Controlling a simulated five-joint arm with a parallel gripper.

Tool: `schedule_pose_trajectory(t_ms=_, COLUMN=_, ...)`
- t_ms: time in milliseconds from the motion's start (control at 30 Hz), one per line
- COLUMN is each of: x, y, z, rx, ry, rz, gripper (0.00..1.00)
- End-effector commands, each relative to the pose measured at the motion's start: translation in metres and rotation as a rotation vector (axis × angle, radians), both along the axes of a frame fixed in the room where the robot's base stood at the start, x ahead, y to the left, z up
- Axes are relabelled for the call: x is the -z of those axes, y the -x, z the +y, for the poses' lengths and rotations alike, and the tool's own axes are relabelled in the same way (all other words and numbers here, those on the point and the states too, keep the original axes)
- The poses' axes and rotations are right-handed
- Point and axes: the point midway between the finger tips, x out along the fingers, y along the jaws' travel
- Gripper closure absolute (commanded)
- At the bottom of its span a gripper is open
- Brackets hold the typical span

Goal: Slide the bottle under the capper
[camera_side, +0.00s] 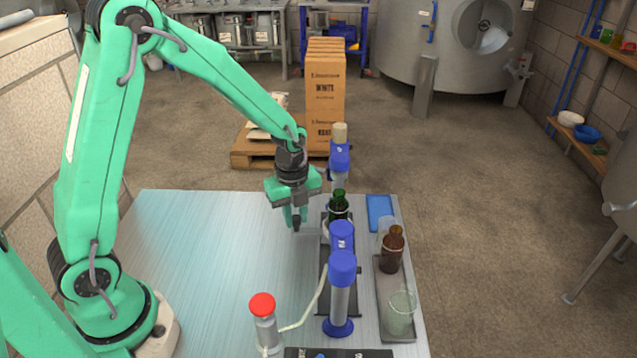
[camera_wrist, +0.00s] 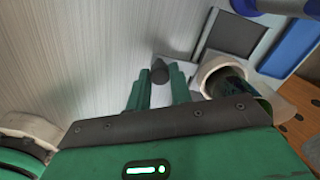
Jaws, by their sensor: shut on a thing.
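A green bottle (camera_side: 338,206) stands upright on a dark track (camera_side: 338,298). A pale ring (camera_wrist: 222,66) surrounds the bottle in the wrist view. One blue-headed stand (camera_side: 340,158) with a beige top is just behind the bottle; another blue-headed stand (camera_side: 341,280) is nearer the camera. I cannot tell which is the capper. My gripper (camera_side: 296,222) is left of the bottle, low over the table. In the wrist view its fingers (camera_wrist: 159,92) close around a dark round knob (camera_wrist: 159,71). Whether the knob joins the ring is unclear.
A grey tray (camera_side: 383,316) at right holds a brown bottle (camera_side: 392,252) and a clear glass (camera_side: 401,312). A blue pad (camera_side: 379,211) lies at the back right. A red-topped canister (camera_side: 265,318) with a pale hose stands in front. The table's left part is clear.

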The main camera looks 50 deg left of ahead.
Motion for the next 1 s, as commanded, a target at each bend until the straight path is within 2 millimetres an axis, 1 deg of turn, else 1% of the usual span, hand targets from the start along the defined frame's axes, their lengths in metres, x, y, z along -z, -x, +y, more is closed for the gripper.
schedule_pose_trajectory(t_ms=167, x=0.0, y=-0.005, z=0.005, rx=-0.002, ry=0.0, rz=0.001, gripper=1.0)
schedule_pose_trajectory(t_ms=500, x=0.0, y=-0.026, z=0.026, rx=-0.002, ry=-0.002, rz=-0.002, gripper=1.0)
schedule_pose_trajectory(t_ms=900, x=-0.001, y=-0.031, z=0.031, rx=-0.005, ry=-0.003, rz=-0.007, gripper=1.0)
schedule_pose_trajectory(t_ms=933, x=-0.001, y=-0.031, z=0.031, rx=-0.006, ry=-0.002, rz=-0.008, gripper=0.73)
schedule_pose_trajectory(t_ms=1000, x=-0.001, y=-0.031, z=0.031, rx=-0.005, ry=-0.003, rz=-0.007, gripper=0.59)
